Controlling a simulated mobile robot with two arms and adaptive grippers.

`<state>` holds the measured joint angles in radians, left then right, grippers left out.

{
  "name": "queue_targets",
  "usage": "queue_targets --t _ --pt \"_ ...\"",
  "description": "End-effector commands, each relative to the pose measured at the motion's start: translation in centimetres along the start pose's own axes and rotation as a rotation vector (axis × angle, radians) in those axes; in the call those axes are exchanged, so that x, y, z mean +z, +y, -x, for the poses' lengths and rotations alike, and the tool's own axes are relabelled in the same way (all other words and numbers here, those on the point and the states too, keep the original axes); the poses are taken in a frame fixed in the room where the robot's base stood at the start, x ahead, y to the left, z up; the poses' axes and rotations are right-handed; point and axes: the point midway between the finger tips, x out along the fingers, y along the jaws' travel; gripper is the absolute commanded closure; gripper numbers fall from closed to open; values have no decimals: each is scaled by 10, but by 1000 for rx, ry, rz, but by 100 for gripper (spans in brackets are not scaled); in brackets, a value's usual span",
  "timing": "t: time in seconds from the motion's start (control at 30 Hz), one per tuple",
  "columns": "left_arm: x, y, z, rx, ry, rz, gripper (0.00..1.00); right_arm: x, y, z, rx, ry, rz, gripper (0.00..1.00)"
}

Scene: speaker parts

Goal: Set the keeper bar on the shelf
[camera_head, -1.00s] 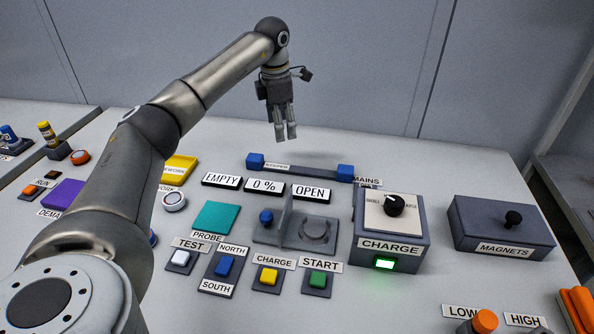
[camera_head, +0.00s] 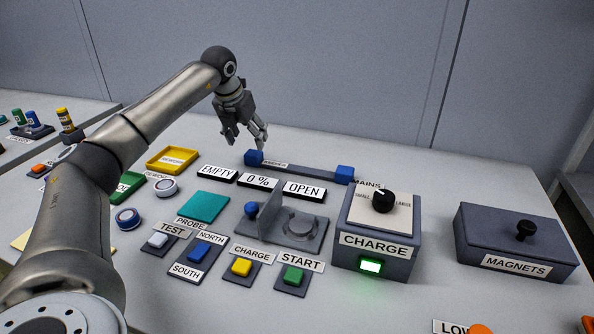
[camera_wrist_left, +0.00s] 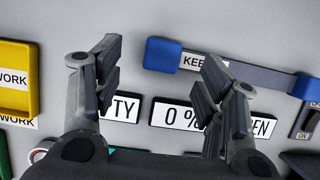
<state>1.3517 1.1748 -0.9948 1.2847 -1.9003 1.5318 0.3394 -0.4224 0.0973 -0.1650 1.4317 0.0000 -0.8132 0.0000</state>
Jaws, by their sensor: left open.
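A long dark bar (camera_head: 300,169) with a blue block at each end and a KEEPER label lies at the back of the table. It also shows in the left wrist view (camera_wrist_left: 255,72), at the upper right. My left gripper (camera_head: 248,141) is open and empty, above the table close to the bar's left blue block (camera_head: 253,158). In the left wrist view the fingers (camera_wrist_left: 160,70) are spread with nothing between them, and the right finger overlaps the lower edge of the bar. I cannot make out a separate shelf. My right gripper is not in view.
EMPTY (camera_head: 217,173), 0 % and OPEN signs stand in front of the bar. The CHARGE box (camera_head: 377,232) and MAGNETS box (camera_head: 515,244) are at right. A yellow tray (camera_head: 173,161) is at left. Several buttons and a grey fixture (camera_head: 309,236) fill the front.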

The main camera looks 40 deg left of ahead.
Motion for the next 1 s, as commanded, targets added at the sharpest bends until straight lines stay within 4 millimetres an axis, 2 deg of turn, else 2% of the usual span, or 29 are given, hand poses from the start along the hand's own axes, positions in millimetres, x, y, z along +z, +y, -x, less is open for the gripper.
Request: queue_targets --t 0.4,0.7,1.0 --pt "-7 -4 -51 0 3 -1 35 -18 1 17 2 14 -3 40" --pt "-6 -4 -54 0 0 -1 35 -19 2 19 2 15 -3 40" --pt "-6 -4 -54 0 0 -1 73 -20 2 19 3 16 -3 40"
